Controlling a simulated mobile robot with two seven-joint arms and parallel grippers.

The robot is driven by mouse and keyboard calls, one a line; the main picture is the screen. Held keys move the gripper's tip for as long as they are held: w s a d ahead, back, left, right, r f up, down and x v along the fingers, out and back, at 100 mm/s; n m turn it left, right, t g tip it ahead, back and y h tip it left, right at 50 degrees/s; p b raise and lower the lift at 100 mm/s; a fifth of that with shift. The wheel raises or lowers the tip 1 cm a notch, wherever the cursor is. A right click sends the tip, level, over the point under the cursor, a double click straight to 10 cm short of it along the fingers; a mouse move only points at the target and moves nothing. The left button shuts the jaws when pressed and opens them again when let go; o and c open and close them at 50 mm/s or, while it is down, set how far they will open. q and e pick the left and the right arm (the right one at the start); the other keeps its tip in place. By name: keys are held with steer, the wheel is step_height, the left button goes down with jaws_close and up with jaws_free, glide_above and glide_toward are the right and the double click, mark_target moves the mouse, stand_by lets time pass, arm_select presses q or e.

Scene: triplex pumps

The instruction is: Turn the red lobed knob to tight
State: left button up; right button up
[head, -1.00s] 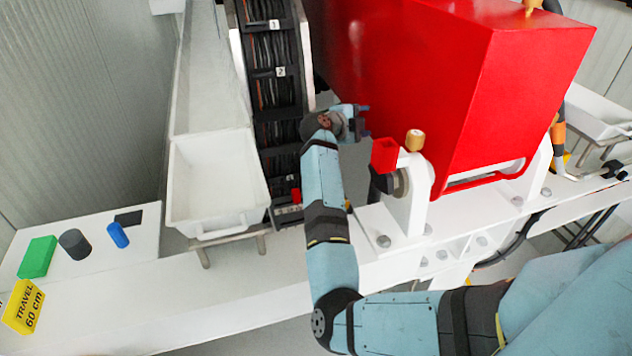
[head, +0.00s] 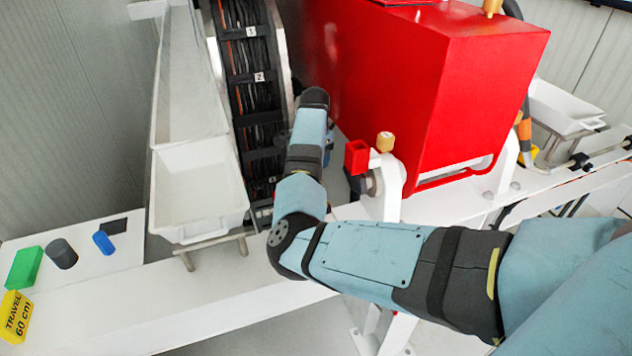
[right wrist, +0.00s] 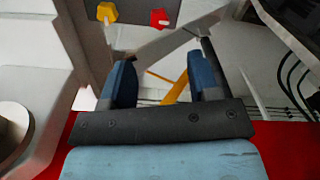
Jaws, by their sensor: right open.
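A red lobed knob (right wrist: 159,18) is at the top of the right wrist view, on a grey panel beside a yellow lobed knob (right wrist: 107,13). Its turned position cannot be told. I cannot make it out in the head view, where my right arm covers part of the scene. My right gripper (right wrist: 163,82) is open, with nothing between its two blue-padded fingers. In the picture the red knob lies beyond the fingertips, apart from them. In the head view the gripper is mostly hidden behind my forearm, beside the cable chain. My left gripper is in neither view.
A big red housing (head: 430,90) stands right of my forearm, with a red block (head: 357,157) and brass cap (head: 385,142) near its lower left. A cable chain (head: 255,90) and white tray (head: 200,190) are left. A yellow travel sign (head: 16,317) is at lower left.

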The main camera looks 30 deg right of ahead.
step_height(320, 180, down, 10)
steer(key=shift+r+p, duration=0.1)
steer(key=shift+p, duration=0.65)
steer(key=shift+c, duration=0.2)
steer(key=c, duration=0.9)
